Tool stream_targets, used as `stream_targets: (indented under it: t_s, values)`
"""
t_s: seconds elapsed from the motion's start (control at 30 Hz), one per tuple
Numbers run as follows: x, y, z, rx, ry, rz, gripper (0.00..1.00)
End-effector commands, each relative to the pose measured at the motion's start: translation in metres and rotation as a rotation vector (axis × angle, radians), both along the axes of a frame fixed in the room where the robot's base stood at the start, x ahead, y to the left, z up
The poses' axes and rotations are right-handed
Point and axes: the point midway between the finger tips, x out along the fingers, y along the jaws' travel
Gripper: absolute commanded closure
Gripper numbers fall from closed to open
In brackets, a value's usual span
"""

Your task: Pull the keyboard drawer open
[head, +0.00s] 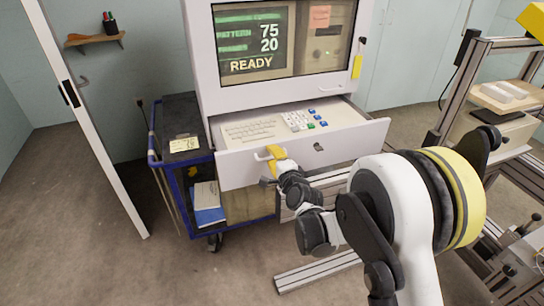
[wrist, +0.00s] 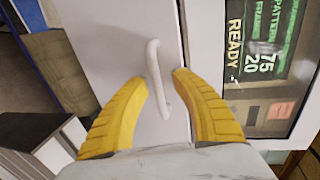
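The keyboard drawer (head: 350,142) stands out from the white console below the screen, with its grey keyboard and keypad (head: 270,127) showing inside. A white bar handle (head: 262,156) is on the left part of its front panel. My gripper (head: 276,154) is at this handle, its yellow fingers partly covering it. In the wrist view, the handle (wrist: 158,75) runs between the two yellow fingertips of my gripper (wrist: 162,82). A narrow gap shows on each side, so the fingers are around the bar but do not look clamped. Contact in depth is hidden.
A blue-framed cart (head: 172,160) with a label and books stands left of the drawer. A metal frame (head: 460,85) stands at the right. A white upright post (head: 95,120) is at the left. Bare floor lies in front of the cart.

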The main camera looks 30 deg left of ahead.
Motion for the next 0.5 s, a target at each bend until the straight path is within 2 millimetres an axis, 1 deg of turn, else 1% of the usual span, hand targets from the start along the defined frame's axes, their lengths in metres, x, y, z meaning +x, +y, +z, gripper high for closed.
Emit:
stream_targets:
  t_s: [0.13,0.23,0.5]
  values:
    - [-0.003,-0.004,0.001,0.000,0.000,0.000,0.69]
    - [-0.011,-0.014,0.004,0.000,0.001,0.000,0.69]
    - [-0.050,-0.058,0.016,-0.001,0.001,0.000,0.69]
